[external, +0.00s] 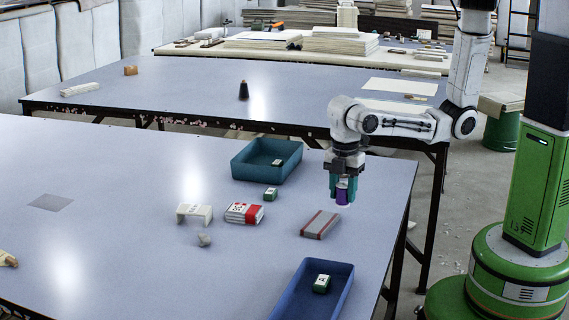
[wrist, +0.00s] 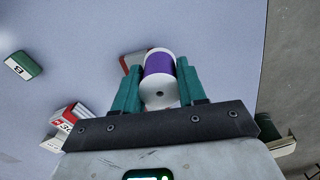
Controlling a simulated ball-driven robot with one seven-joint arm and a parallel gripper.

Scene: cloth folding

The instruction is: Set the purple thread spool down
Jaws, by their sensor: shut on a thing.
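The purple thread spool (external: 343,196) has white ends and a band of purple thread. My gripper (external: 342,186) is shut on it, with a green finger on each side. In the wrist view the spool (wrist: 159,76) sits between the two fingertips (wrist: 158,85), one end with a small hole facing the camera. In the external view the spool hangs near the right edge of the front table (external: 120,200), beside a grey and red box. I cannot tell for sure whether its lower end touches the table.
The grey and red box (external: 320,224) lies close by the spool. A teal tray (external: 240,170) holds a small green and white box; a blue tray (external: 340,290) holds another. The table's left is mostly clear.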

